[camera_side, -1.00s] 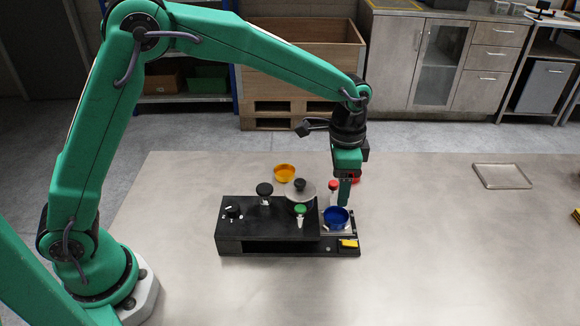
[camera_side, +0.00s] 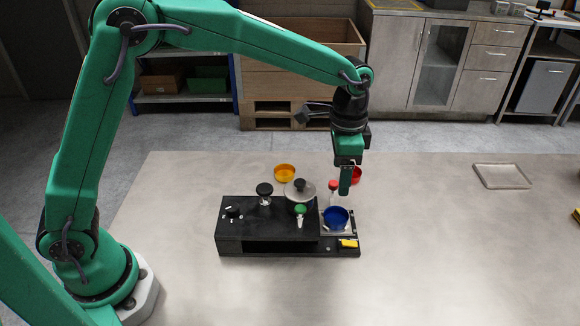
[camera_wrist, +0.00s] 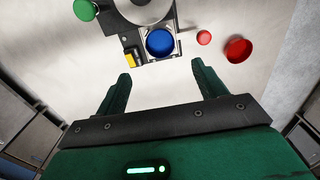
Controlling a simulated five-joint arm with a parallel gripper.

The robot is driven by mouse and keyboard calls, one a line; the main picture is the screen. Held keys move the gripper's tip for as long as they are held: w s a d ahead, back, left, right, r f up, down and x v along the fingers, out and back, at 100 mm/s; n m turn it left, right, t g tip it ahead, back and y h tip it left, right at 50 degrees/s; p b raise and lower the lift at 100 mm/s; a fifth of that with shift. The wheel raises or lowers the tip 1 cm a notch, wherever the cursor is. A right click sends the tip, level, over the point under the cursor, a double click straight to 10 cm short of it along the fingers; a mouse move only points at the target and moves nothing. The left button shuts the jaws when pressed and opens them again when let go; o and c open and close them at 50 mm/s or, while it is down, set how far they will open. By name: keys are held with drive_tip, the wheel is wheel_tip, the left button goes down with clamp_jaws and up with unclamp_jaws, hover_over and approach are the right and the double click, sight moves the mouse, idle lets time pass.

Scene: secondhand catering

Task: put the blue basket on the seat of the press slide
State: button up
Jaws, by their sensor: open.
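The blue basket (camera_side: 336,217) sits upright on the light square seat (camera_side: 326,230) at the right end of the black press. In the wrist view the blue basket (camera_wrist: 160,42) lies within the frame of the seat (camera_wrist: 178,52), ahead of my fingers. My gripper (camera_side: 345,192) is above the press, over and slightly right of the basket, and apart from it. In the wrist view my gripper (camera_wrist: 160,84) has its two green fingers spread with nothing between them.
The black press (camera_side: 265,225) carries a round metal lid and knobs. A red-capped shaker (camera_side: 333,188) stands behind the seat. An orange bowl (camera_side: 284,173) and a red bowl (camera_side: 356,175) are farther back. A tray (camera_side: 502,176) lies right; the table between is clear.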

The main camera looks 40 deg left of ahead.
drive_tip(key=s+a+r+n+t, duration=0.4)
drive_tip(key=s+a+r+n, duration=0.2)
drive_tip(key=s+a+r, duration=0.75)
drive_tip(key=s+a+f+n+t, duration=0.1)
drive_tip(key=s+a+f+n, duration=0.2)
drive_tip(key=s, duration=0.7)
drive_tip(key=shift+s+a+f+t, duration=0.15)
drive_tip(key=shift+a+f+t, duration=0.2)
drive_tip(key=shift+a, duration=0.35)
